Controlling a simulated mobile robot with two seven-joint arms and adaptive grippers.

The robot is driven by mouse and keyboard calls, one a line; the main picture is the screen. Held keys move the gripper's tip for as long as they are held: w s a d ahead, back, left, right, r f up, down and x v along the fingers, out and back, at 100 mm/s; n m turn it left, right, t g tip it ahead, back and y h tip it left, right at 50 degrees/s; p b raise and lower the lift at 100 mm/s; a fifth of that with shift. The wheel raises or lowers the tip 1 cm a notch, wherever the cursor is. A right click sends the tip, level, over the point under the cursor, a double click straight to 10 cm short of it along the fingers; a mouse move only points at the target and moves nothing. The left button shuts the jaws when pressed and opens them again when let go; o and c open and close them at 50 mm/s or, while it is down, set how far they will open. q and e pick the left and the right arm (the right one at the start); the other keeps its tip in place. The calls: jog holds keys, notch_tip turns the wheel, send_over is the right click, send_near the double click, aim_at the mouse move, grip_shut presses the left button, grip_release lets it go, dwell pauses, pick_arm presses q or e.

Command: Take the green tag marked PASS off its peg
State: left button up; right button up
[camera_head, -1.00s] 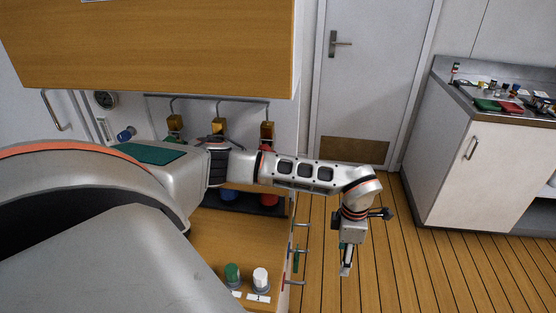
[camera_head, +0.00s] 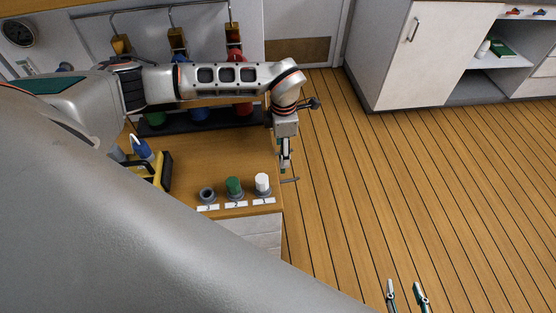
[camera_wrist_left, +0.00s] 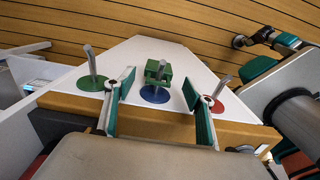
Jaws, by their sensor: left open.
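A green tag (camera_wrist_left: 157,73) sits on the middle peg, over a blue disc (camera_wrist_left: 154,95), in the left wrist view. Its marking is not readable. My left gripper (camera_wrist_left: 158,84) is open, its teal fingers on either side of the tag and apart from it. In the head view the left gripper (camera_head: 286,157) points down beside the counter's right edge, and the tag there is mostly hidden. The fingertips of my right gripper (camera_head: 405,296) show at the bottom, spread apart and empty over the floor.
Bare pegs rise from a green disc (camera_wrist_left: 93,82) and a red disc (camera_wrist_left: 207,104) either side of the tag. White (camera_head: 262,182) and green (camera_head: 234,186) knobs stand on the counter (camera_head: 215,155) nearby. The wooden floor to the right is clear up to a white cabinet (camera_head: 430,55).

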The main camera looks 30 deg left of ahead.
pick_arm(q)
notch_tip(320, 180, down, 7)
jog(key=shift+w+r, duration=0.1)
jog(key=shift+r, duration=0.1)
jog(key=c, duration=1)
